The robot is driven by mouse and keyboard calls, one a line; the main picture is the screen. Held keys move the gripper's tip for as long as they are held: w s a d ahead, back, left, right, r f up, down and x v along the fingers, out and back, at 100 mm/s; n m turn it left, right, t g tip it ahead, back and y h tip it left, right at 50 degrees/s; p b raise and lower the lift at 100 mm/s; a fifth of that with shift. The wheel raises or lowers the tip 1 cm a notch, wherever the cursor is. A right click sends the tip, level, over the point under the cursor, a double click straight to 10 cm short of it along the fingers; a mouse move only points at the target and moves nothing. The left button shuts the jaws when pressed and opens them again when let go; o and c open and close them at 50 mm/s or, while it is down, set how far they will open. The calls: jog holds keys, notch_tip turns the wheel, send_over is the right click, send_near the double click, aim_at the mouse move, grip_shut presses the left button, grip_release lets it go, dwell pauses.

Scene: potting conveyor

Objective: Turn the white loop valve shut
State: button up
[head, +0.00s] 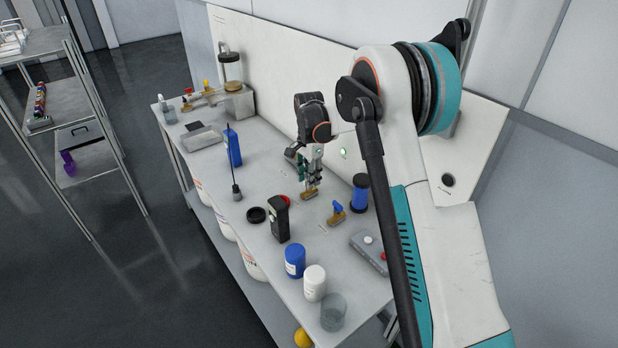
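My gripper (309,184) points down over the bench, directly above a small brass valve body (309,195). The fingers cover the top of this valve, so its handle is mostly hidden and I cannot tell its colour or angle. I cannot tell whether the fingers are open or closed around it. A second brass valve (338,217) with a blue handle (337,207) stands just to the right and nearer. Part of a red round thing (285,199) shows to the left of my gripper. No white loop handle shows clearly.
A black handheld device (279,219) stands close in front of my gripper. A blue cylinder (359,193) stands to the right. A blue jar (295,261), a white jar (315,283) and a grey control box (370,252) are at the near end.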

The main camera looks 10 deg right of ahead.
grip_shut()
